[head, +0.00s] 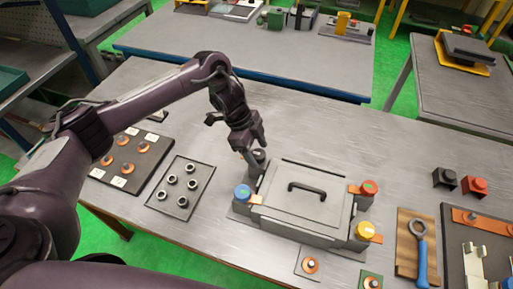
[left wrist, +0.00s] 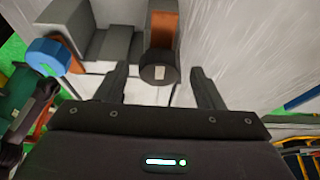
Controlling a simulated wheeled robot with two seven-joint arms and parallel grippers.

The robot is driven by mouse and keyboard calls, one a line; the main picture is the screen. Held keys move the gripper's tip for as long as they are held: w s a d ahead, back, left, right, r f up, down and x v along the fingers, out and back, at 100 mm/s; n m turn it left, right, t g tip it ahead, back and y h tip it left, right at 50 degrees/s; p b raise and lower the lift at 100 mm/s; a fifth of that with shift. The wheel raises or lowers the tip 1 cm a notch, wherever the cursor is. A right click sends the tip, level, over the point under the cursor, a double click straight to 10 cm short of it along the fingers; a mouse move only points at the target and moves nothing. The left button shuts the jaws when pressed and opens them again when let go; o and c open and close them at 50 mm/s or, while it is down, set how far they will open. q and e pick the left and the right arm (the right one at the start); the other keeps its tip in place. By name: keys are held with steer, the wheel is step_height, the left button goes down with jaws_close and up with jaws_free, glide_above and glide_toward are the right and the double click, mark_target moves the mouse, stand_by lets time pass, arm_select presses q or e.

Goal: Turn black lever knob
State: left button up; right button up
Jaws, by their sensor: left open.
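The black lever knob (head: 259,156) stands at the back left corner of a grey box with a lid and a dark handle (head: 307,188). In the left wrist view the knob (left wrist: 159,74) is a dark round cap with a small pale mark, beside an orange strip. My left gripper (head: 252,150) points down at the knob and partly hides it. In the left wrist view my left gripper (left wrist: 162,82) is open, with one finger on each side of the knob and a gap to each. My right gripper is not in view.
Blue (head: 242,192), red (head: 369,187) and yellow (head: 365,231) knobs sit at the box's other corners. A tray of dark rings (head: 182,187) lies to the left. A blue-handled wrench (head: 421,255) lies to the right. The table behind the box is clear.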

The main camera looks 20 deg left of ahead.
arm_select(q)
steer(key=c, duration=1)
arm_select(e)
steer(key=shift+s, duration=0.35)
